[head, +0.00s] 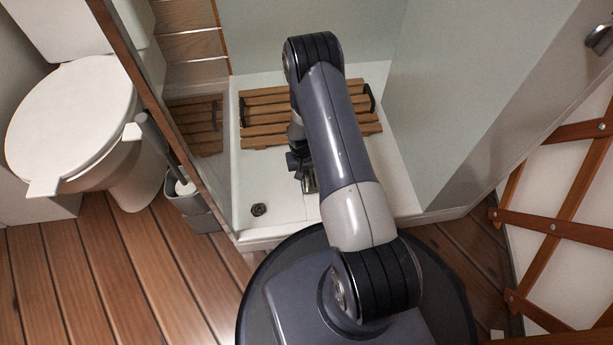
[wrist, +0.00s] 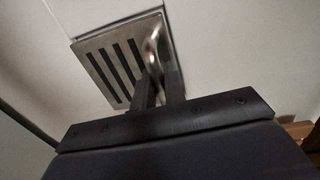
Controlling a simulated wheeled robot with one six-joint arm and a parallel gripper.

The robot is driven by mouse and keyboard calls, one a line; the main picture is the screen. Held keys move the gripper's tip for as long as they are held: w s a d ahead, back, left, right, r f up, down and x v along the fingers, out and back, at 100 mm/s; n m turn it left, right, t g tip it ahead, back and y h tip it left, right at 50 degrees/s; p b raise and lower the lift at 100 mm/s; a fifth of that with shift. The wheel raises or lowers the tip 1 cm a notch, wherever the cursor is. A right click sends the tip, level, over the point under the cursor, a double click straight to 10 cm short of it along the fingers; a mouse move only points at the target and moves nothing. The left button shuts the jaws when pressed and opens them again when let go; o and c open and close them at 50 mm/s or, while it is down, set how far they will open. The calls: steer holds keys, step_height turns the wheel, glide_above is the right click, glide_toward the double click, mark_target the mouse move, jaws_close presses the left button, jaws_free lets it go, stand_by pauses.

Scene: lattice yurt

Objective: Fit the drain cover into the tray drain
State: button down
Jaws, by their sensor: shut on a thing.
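The drain cover (wrist: 92,56) is a square metal plate with several dark slots and a raised loop handle (wrist: 154,42). It fills the upper middle of the wrist view. My gripper (wrist: 159,82) is shut on the handle, its dark fingers covering part of the plate. In the head view my gripper (head: 305,178) is over the white shower tray (head: 275,195), mostly hidden by my arm, with a bit of metal showing below it. The tray drain (head: 259,209) is a small dark round opening near the tray's front left corner, left of and nearer than my gripper.
A wooden slatted mat (head: 265,115) lies at the back of the tray. A glass screen with a wooden edge (head: 150,110) bounds the tray's left. A toilet (head: 75,115) and a brush holder (head: 190,205) stand beyond it. The tray around the drain is clear.

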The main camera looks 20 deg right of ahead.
steer(key=shift+f, duration=0.7)
steer(key=shift+f, duration=0.15)
steer(key=c, duration=1.5)
jaws_free()
steer(key=shift+o, duration=0.2)
step_height(320, 180, up, 12)
steer(key=p, duration=0.4)
steer(key=shift+a+p, duration=0.4)
steer(key=shift+a, duration=0.05)
steer(key=shift+w, duration=0.1)
